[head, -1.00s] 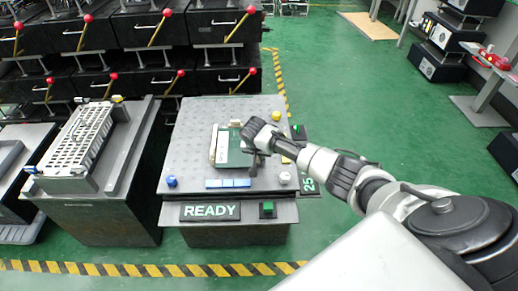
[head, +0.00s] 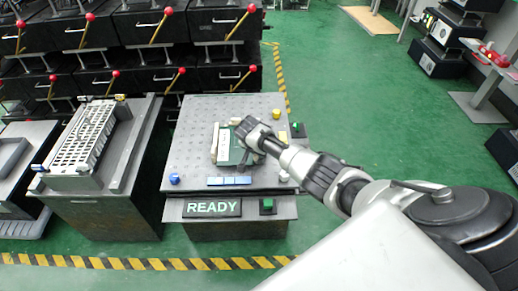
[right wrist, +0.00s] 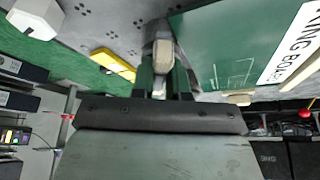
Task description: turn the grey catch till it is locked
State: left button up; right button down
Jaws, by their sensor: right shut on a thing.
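The green board (head: 222,146) lies on the perforated plate of the middle stand. My right gripper (head: 248,158) reaches down at the board's right side. In the right wrist view my right gripper (right wrist: 165,68) has its fingers closed around a small grey-beige piece (right wrist: 162,52), which looks like the grey catch. The fingers and wrist hide most of the catch in the head view, so its exact angle cannot be told. My left gripper is not in view.
The plate (head: 190,125) also carries a blue knob (head: 174,178), blue blocks (head: 229,181) and a yellow knob (head: 276,113). A READY sign (head: 212,208) and green button (head: 267,205) are on the front. A white rack (head: 85,140) stands left.

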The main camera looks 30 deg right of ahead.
jog(key=shift+a+f+m+g, duration=0.1)
jog(key=shift+m+g, duration=0.2)
jog(key=shift+m, duration=1.2)
jog(key=m+g+b, duration=0.1)
jog(key=m, duration=0.1)
jog(key=m+g+b, duration=0.1)
jog(key=m, duration=0.1)
jog(key=shift+w+f+h+b, duration=0.15)
jog(key=shift+h+b, duration=0.15)
jog(key=shift+b, duration=0.1)
jog(key=m+g+b, duration=0.1)
jog(key=m+b, duration=0.1)
jog(key=m, duration=0.1)
jog(key=shift+w+m+b, duration=0.1)
jog(key=shift+m+b, duration=0.2)
jog(key=shift+b, duration=0.05)
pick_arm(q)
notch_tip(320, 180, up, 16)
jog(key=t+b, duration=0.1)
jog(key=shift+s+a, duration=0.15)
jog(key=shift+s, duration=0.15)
pick_arm(e)
jog(key=shift+m+g, duration=0.4)
jog(key=shift+m, duration=0.2)
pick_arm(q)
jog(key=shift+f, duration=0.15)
pick_arm(e)
jog(key=shift+r, duration=0.2)
